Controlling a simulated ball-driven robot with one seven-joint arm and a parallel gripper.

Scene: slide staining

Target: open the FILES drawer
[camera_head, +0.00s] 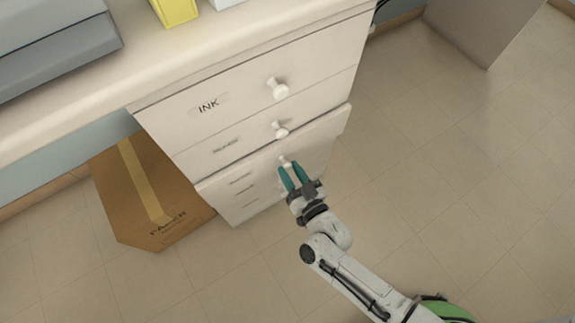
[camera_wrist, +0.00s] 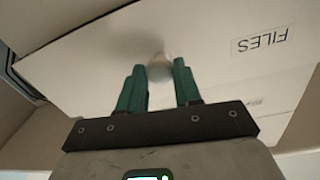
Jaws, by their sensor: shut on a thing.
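The FILES drawer (camera_head: 322,140) is the large white lower front in the cabinet. Its front stands a little out from the drawer above. In the wrist view the FILES drawer (camera_wrist: 215,40) fills the upper part, with its FILES label (camera_wrist: 259,41) upside down. A dark gap shows along its left edge. My gripper (camera_head: 291,168) reaches the drawer's knob (camera_head: 284,159) from the front. In the wrist view its green fingers (camera_wrist: 159,70) stand on either side of the round knob (camera_wrist: 159,64), shut on it. The drawer's inside is hidden.
Above are the INK drawer (camera_head: 240,95) and a middle drawer (camera_head: 225,147), both closed with white knobs. A cardboard PAPER box (camera_head: 165,205) stands on the floor left of the cabinet. The tiled floor (camera_head: 450,190) to the right is clear.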

